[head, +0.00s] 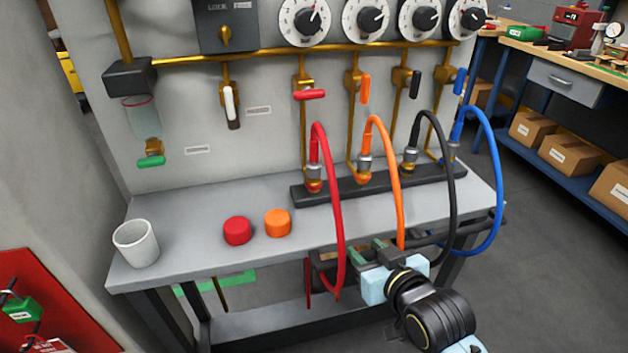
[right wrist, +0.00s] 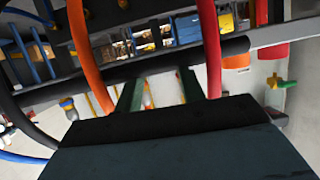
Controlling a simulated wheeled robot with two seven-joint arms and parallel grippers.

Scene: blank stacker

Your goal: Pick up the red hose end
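The red hose (head: 334,215) arcs up from its end fitting (head: 314,178), which stands upright in the black bar (head: 345,190) on the bench, and hangs down over the front edge. My right gripper (head: 362,250) is at the bench's front edge, right of the hanging red hose and below the fitting. In the right wrist view its green fingers (right wrist: 160,88) are apart, with nothing visible held between them. There the red hose (right wrist: 209,45) passes right of the fingers and the orange hose (right wrist: 86,50) passes left. My left gripper is not in view.
The orange (head: 388,165), black (head: 444,150) and blue (head: 496,165) hoses arc close by on the right. A red cap (head: 237,231), an orange cap (head: 277,223) and a white cup (head: 136,244) stand on the bench (head: 190,212). A panel with valves and gauges rises behind.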

